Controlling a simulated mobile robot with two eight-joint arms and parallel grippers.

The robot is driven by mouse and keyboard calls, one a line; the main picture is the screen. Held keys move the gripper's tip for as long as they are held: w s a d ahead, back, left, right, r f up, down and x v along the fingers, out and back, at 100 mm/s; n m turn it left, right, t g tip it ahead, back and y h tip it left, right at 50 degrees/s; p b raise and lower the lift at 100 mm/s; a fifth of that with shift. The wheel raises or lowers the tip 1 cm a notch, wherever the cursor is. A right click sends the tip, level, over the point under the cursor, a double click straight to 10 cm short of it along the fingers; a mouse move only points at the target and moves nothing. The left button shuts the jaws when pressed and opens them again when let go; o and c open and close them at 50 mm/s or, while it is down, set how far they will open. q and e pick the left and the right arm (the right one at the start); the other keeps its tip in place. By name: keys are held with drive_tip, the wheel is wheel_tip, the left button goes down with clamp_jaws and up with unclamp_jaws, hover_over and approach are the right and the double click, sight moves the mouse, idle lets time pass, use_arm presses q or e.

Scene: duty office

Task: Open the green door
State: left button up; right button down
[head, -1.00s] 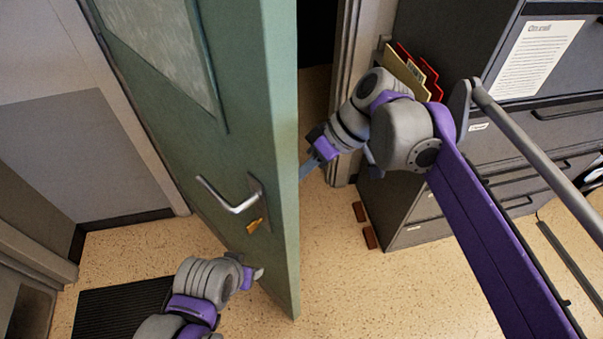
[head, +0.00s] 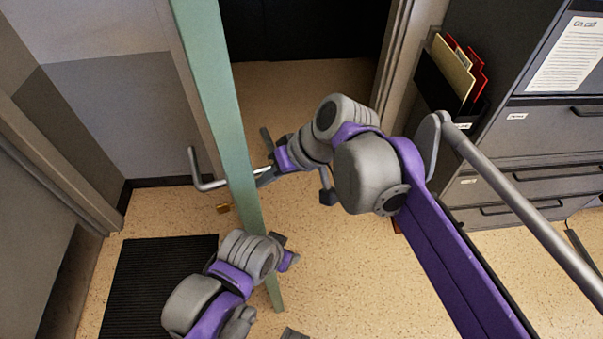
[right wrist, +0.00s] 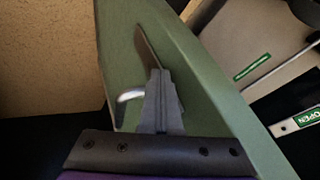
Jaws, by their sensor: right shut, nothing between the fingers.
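The green door (head: 222,120) stands ajar, seen nearly edge-on in the head view, with a wide gap to its right. Its silver lever handle (head: 207,184) sticks out on the left face, with a brass key or lock piece (head: 222,208) below. My right gripper (head: 264,177) is at the door's right face, at handle height. In the right wrist view its shut fingers (right wrist: 158,82) lie over the handle plate (right wrist: 148,48), beside a silver lever (right wrist: 130,96); contact is unclear. My left gripper (head: 287,256) is low beside the door's near edge; its fingers are too unclear to judge.
The doorway's right frame (head: 398,62) stands beside a dark filing cabinet (head: 535,142) with a folder holder (head: 440,82). A black mat (head: 150,275) lies left of the door. Speckled floor (head: 310,90) is clear through the doorway.

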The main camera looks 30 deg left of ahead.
use_arm(q)
drive_tip(key=shift+s+r+p, duration=0.1)
drive_tip(key=shift+r+p, duration=0.45)
drive_tip(key=shift+r, duration=0.05)
use_arm(e)
drive_tip(key=s+a, duration=1.4)
drive_tip(key=shift+s+a, duration=0.15)
drive_tip(key=shift+s, duration=0.1)
